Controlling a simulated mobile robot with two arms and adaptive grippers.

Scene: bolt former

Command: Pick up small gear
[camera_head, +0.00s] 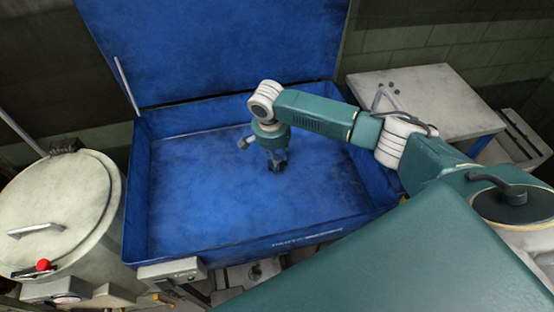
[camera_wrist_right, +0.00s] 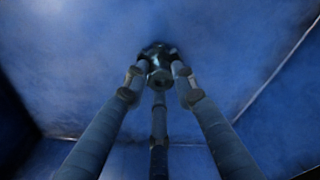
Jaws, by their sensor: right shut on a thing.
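The small gear (camera_wrist_right: 158,55) is a dark metallic piece between the fingertips in the right wrist view. My right gripper (camera_wrist_right: 158,75) is shut on it, with its fingers closed around its near end. In the head view my right gripper (camera_head: 277,165) points down inside the blue box (camera_head: 200,245), right of the box's middle. The gear is too small and dark there to tell apart from the fingertips. I cannot tell whether it touches the box floor. My left gripper is not in view.
The box's blue lid (camera_head: 215,45) stands open at the back. A round pale drum (camera_head: 60,205) with a handle and red knob stands at the left. A grey-white table (camera_head: 425,100) stands behind my right arm. The visible box floor is otherwise clear.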

